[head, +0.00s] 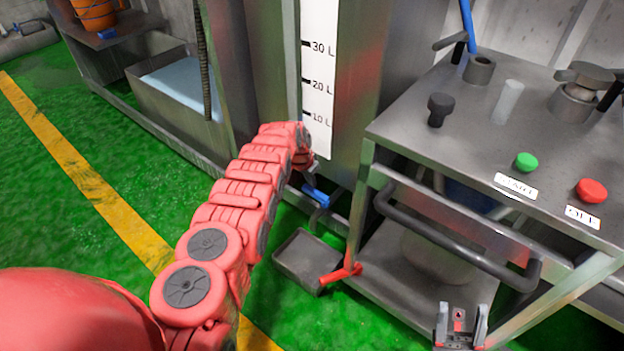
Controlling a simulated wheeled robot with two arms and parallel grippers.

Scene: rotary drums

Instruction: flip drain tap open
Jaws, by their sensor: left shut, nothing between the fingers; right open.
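The drain tap has a blue handle (317,196) and sits low on the tall metal tank (362,90), below the litre scale. My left arm reaches in from the left, and my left gripper (311,177) is right at the blue handle, pointing down. Its fingers are small and partly hidden by my arm; they are shut with nothing held. I cannot tell whether they touch the handle. My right gripper (461,322) is open and empty at the bottom right, in front of the metal cart.
A grey tray (300,262) lies on the green floor below the tap. A red handle (341,273) sticks out beside it at the cart's (455,140) lower left corner. The cart's dark rail (450,245) stands out in front.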

